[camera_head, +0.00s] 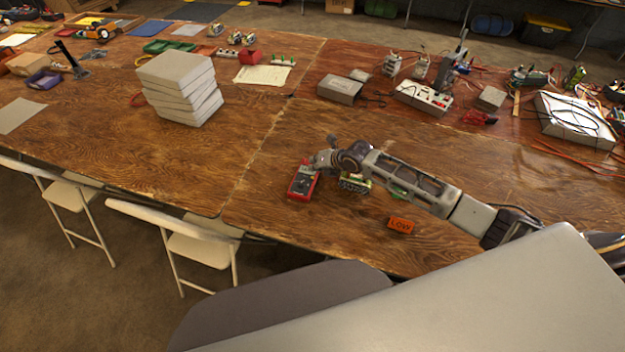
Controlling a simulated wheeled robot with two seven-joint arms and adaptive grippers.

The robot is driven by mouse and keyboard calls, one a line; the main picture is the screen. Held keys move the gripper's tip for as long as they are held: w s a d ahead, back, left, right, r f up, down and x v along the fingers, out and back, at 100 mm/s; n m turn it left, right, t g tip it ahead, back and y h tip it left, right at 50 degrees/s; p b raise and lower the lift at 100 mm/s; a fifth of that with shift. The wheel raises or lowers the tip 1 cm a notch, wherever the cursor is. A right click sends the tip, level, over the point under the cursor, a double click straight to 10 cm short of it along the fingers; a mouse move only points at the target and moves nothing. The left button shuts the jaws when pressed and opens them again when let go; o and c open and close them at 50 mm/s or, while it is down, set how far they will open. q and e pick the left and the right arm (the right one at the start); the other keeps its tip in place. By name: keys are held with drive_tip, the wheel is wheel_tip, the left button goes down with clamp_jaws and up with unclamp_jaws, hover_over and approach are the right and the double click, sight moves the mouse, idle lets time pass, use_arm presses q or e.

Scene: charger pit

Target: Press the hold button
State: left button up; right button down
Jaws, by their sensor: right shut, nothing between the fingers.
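A red multimeter (302,184) with a dark face lies on the wooden table, near the middle of the view. Its hold button is too small to make out. My right arm reaches in from the right, and its gripper (318,163) is at the upper right end of the multimeter, shut and empty. The gripper covers part of that end. I cannot tell whether the fingertips touch it. My left gripper is not in view.
A green board (355,184) lies right of the multimeter, under my arm. An orange block marked LOW (400,225) sits nearer the front edge. A grey stack (180,87) stands at upper left. Power strips, boxes and cables crowd the back right. Table left of the multimeter is clear.

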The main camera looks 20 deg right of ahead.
drive_tip(key=shift+f+b, duration=0.65)
drive_tip(key=shift+f, duration=0.5)
drive_tip(key=shift+f+b, duration=0.5)
drive_tip(key=shift+f, duration=0.3)
idle(1.8)
drive_tip(key=shift+r, duration=0.1)
idle(0.3)
drive_tip(key=shift+r+p, duration=0.65)
drive_tip(key=shift+r, duration=0.1)
drive_tip(key=shift+r, duration=0.1)
wheel_tip(320, 180, up, 5)
drive_tip(key=p, duration=0.4)
idle(0.4)
drive_tip(key=shift+s+f, duration=0.1)
drive_tip(key=shift+f, duration=0.1)
idle(0.8)
